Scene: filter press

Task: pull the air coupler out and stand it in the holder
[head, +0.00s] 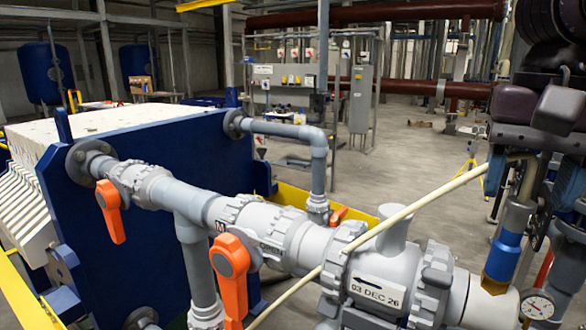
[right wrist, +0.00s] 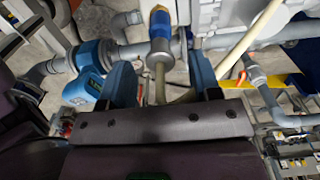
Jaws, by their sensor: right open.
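The air coupler (head: 503,257) is at the right of the head view, a blue collar with a grey sleeve above it, standing tilted on the pipework. In the right wrist view the coupler (right wrist: 160,40) is blue with a yellow band, and a pale hose runs from it toward my palm. My right gripper (head: 530,190) is above the coupler in the head view. In the right wrist view the open gripper (right wrist: 161,75) has one blue finger on each side of the hose and coupler, with visible gaps. I cannot make out the holder. My left gripper is not in view.
A pressure gauge (head: 537,305) sits low beside the coupler. A cream hose (head: 400,215) slants across the grey valve line (head: 270,225). Orange valve handles (head: 232,270) stick out in front. The blue press plate (head: 150,190) stands at left. Open floor lies behind.

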